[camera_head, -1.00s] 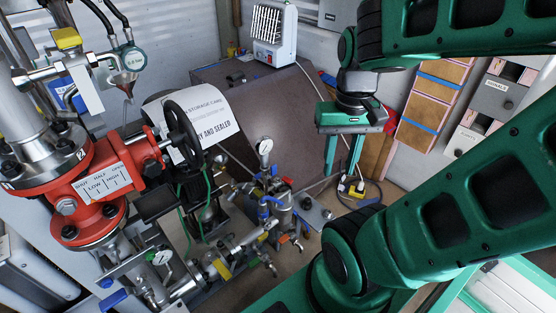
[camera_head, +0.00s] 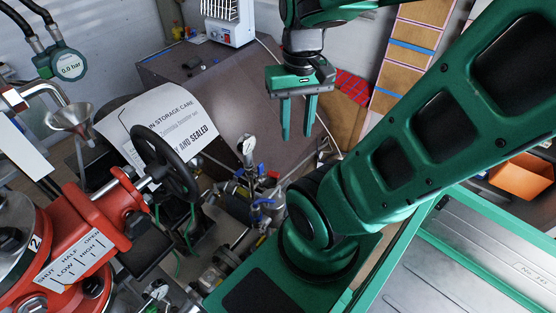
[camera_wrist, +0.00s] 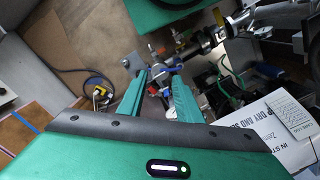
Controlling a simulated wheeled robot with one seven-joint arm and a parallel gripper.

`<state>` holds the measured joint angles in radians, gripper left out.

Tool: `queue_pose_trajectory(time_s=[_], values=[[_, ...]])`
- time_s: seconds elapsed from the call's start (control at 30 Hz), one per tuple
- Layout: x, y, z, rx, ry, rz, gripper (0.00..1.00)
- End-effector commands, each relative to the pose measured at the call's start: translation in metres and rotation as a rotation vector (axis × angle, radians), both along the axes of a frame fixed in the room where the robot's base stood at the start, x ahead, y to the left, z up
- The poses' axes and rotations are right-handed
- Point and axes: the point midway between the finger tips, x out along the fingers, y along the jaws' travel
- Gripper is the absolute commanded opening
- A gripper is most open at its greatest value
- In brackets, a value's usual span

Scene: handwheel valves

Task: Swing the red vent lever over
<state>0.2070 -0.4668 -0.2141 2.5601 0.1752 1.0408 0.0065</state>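My gripper (camera_head: 298,130) hangs with its two green fingers pointing down and apart, empty, above and to the right of a cluster of small valves (camera_head: 255,185). A small red part (camera_head: 273,175) shows at the top of this cluster, beside blue handles (camera_head: 262,203). It is too small to tell surely that it is the vent lever. In the wrist view my gripper (camera_wrist: 158,82) also shows open, with the valve cluster seen between and beyond the fingertips. The fingers touch nothing.
A large red valve body (camera_head: 95,235) with a black handwheel (camera_head: 165,160) stands at the left. A white printed sheet (camera_head: 170,115) lies behind it. A brown cabinet top (camera_head: 225,85) is behind the gripper. My own forearm covers much of the right.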

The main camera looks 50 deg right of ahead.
Motion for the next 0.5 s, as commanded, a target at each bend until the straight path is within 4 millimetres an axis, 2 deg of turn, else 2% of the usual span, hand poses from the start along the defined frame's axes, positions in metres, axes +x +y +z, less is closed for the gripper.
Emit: queue_pose_trajectory(time_s=[0.1, 0.17, 0.37, 0.5], values=[[-0.01, -0.001, 0.004, 0.0, -0.013, -0.009, 0.38], [-0.007, -0.003, 0.002, -0.002, -0.013, -0.034, 0.38], [0.03, -0.021, -0.02, -0.01, -0.017, -0.22, 0.38], [0.063, -0.038, -0.047, -0.007, -0.031, -0.417, 0.38]])
